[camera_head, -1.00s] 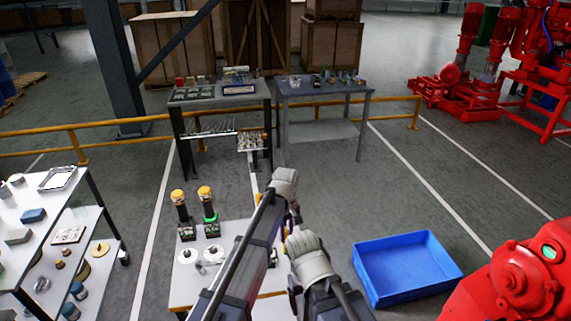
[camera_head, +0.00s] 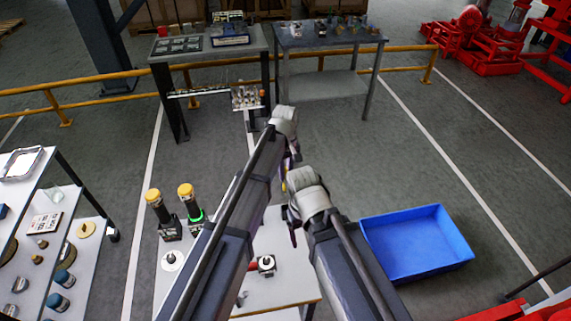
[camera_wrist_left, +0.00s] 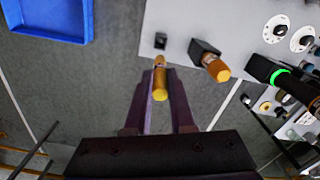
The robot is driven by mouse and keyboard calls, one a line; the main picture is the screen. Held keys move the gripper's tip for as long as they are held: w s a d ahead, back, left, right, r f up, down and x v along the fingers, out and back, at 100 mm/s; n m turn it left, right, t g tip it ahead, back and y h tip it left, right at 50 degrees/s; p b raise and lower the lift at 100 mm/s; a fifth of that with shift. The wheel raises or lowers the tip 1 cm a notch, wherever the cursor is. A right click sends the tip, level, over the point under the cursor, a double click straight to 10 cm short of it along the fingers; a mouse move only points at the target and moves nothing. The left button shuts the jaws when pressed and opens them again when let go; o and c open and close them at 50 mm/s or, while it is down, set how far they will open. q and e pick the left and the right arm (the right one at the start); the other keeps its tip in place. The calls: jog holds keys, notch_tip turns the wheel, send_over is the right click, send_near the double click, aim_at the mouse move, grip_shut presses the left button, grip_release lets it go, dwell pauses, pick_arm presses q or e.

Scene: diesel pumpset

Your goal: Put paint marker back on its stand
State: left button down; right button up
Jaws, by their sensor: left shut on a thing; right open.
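A yellow paint marker (camera_wrist_left: 160,80) is between the fingers of my left gripper (camera_wrist_left: 159,103), which is shut on it. A yellow bit of it shows in the head view (camera_head: 284,186), below my left gripper (camera_head: 290,160). In the left wrist view the marker's far end points at a small dark block (camera_wrist_left: 160,41) on the white table's edge; I cannot tell whether they touch. A second dark block (camera_wrist_left: 201,48) beside it holds a yellow-capped piece (camera_wrist_left: 217,70). My right gripper (camera_head: 292,222) is open and empty, beside and below the left one.
The white table (camera_head: 285,290) also bears two tall black yellow-topped tools (camera_head: 163,215), one with a green ring (camera_head: 196,215). A blue bin (camera_head: 415,243) lies on the floor to the right. A shelf table (camera_head: 45,195) stands at left. Two workbenches (camera_head: 325,82) stand behind.

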aim_at(286, 190)
pick_arm(q)
jog(key=shift+s+r, duration=0.1)
jog(key=shift+s, duration=0.05)
dwell(0.3)
notch_tip(286, 190, down, 13)
jog(key=b, duration=1.2)
jog(key=shift+b, duration=0.4)
jog(key=shift+f+b, duration=0.9)
jog(key=shift+b, duration=0.1)
jog(key=c, duration=0.7)
grip_release()
jog(key=shift+r, duration=0.1)
notch_tip(286, 190, up, 8)
jog(key=p, duration=0.8)
jog(key=shift+f, duration=0.2)
